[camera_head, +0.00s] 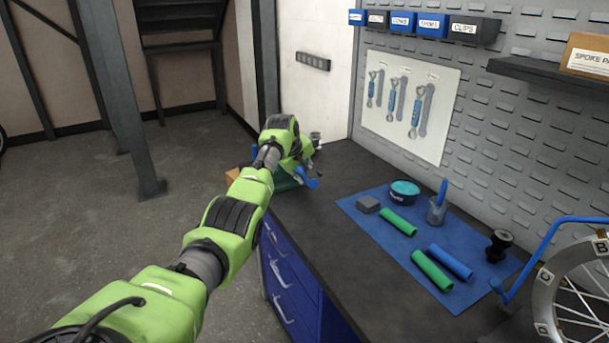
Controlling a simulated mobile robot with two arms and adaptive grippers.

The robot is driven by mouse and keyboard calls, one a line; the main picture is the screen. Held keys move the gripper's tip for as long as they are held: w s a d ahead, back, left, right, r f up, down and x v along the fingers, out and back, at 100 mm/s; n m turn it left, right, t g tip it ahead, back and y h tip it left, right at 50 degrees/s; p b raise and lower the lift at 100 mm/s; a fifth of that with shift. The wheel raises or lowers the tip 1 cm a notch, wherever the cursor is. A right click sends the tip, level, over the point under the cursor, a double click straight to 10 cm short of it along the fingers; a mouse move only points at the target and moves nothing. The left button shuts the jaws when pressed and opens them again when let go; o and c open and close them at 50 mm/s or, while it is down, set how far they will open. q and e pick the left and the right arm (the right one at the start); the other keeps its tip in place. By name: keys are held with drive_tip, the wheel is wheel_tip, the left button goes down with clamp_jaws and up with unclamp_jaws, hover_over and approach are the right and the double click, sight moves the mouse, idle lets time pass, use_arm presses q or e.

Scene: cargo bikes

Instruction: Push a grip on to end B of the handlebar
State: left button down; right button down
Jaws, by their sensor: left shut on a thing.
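My left arm reaches in from the lower left, and its gripper (304,164) is over the far left end of the bench. It is shut on what looks like a blue grip (308,179), mostly hidden by the gripper. Two green grips (398,222) (432,271) and a blue grip (451,262) lie on the blue mat. I cannot make out the handlebar or its end B; the arm hides part of that corner. My right gripper is not in view.
The mat (352,207) also holds a grey block (368,204), a teal-topped tin (404,192), a grey pot (437,212) and a black spool (499,246). A wheel (543,303) with lettered tags stands at right. The front bench strip (330,255) is clear.

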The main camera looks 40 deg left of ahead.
use_arm(q)
drive_tip(key=shift+w+a+r, duration=0.1)
drive_tip(key=shift+a+r, duration=0.1)
drive_tip(key=shift+a, duration=0.45)
idle(0.7)
drive_tip(key=c, duration=1.8)
unclamp_jaws()
drive_tip(key=shift+o, duration=0.4)
drive_tip(key=shift+a+f, duration=0.15)
drive_tip(key=shift+f, duration=0.05)
drive_tip(key=shift+d, duration=0.2)
drive_tip(key=shift+d, duration=0.1)
drive_tip(key=shift+r, duration=0.15)
drive_tip(key=v, duration=1.1)
drive_tip(key=shift+s+r, duration=0.2)
drive_tip(key=shift+s, duration=0.15)
